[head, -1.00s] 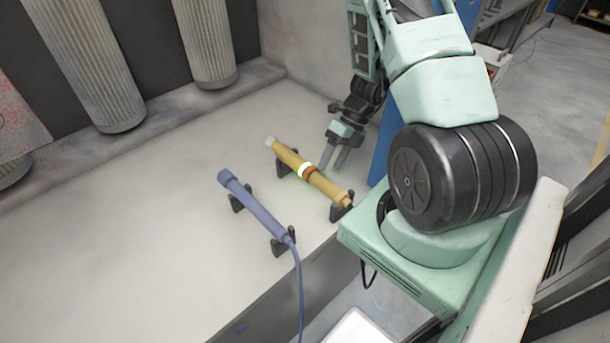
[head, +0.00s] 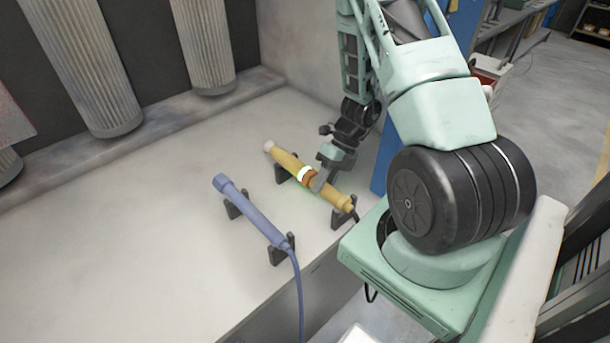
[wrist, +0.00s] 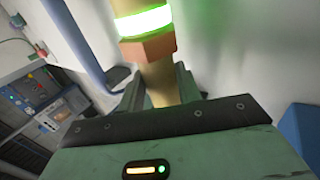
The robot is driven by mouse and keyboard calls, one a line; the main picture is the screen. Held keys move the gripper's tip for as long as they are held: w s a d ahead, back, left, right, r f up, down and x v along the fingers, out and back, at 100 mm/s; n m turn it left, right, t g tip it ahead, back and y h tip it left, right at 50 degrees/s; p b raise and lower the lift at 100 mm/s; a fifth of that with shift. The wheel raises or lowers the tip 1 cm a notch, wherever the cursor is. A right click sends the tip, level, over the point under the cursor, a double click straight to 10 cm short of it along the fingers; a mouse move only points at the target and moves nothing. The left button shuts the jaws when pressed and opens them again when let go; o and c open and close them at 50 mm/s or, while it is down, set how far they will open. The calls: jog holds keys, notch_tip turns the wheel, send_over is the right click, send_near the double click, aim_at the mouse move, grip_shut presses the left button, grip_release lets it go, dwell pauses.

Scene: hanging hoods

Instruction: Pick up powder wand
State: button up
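A yellow wand (head: 284,160) with a glowing white-green ring and an orange-brown band rests in two black cradles on the pale booth floor. A blue-violet wand (head: 250,212) with a hose lies in cradles to its left. I take the yellow one, where my gripper is, as the powder wand; no label shows. My gripper (head: 318,181) is at the yellow wand just below the band. In the wrist view the yellow wand (wrist: 160,82) runs between my two fingers (wrist: 160,92), close to both; whether they are shut on it is unclear.
The black cradles (head: 343,211) hold the wands near the booth's front edge. A blue panel (head: 383,165) is right of the wands. The floor left of the blue-violet wand is clear.

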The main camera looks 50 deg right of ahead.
jog(key=c, duration=0.5)
jog(key=shift+r, duration=0.1)
notch_tip(320, 180, up, 9)
jog(key=shift+w+r, duration=0.1)
jog(key=shift+r, duration=0.1)
notch_tip(320, 180, up, 5)
jog(key=p, duration=0.5)
jog(key=shift+r, duration=0.2)
dwell(0.4)
